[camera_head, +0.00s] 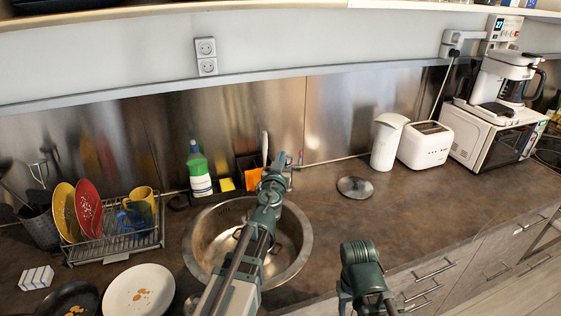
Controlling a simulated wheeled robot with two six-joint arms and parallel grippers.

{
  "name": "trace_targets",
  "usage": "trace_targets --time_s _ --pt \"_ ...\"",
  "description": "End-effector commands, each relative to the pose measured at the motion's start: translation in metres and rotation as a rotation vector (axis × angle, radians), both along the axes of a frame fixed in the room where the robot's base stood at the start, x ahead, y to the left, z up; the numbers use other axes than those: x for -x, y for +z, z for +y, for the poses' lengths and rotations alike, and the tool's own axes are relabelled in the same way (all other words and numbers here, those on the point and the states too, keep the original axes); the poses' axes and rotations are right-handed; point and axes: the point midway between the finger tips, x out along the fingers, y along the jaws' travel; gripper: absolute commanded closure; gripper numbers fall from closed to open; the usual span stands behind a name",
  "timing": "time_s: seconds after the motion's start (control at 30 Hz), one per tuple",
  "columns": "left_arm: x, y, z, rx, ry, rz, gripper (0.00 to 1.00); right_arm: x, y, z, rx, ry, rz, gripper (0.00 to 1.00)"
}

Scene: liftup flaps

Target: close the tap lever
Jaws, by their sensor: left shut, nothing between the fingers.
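The round metal sink (302,262) is set into the brown counter. My left arm reaches across it from below. My left gripper (278,174) is at the sink's back rim, its fingers shut with nothing between them. The tap is mostly hidden behind this gripper, so I cannot make out its lever or whether they touch. A thin upright piece with red and blue marks (300,158) shows just right of the gripper; I cannot tell whether it belongs to the tap. Part of my right arm shows at the bottom, right of the sink; its fingers do not show.
A dish rack (115,247) and white plate (138,291) are left.

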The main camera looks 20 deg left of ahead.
Motion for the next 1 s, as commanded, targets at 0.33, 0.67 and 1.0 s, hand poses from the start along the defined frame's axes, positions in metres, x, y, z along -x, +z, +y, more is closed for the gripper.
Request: trace_targets --time_s 0.33,0.67,1.0 --pt "-0.075 0.001 0.009 -0.001 -0.001 0.000 1.00 0.000 0.001 0.000 0.000 0.000 0.000 0.50" --pt "-0.059 -0.038 0.008 0.000 0.000 0.000 1.00 0.000 -0.037 0.000 0.000 0.000 0.000 0.50" --pt "-0.058 -0.037 0.008 0.000 0.000 0.000 1.00 0.000 -0.037 0.000 0.000 0.000 0.000 0.50"
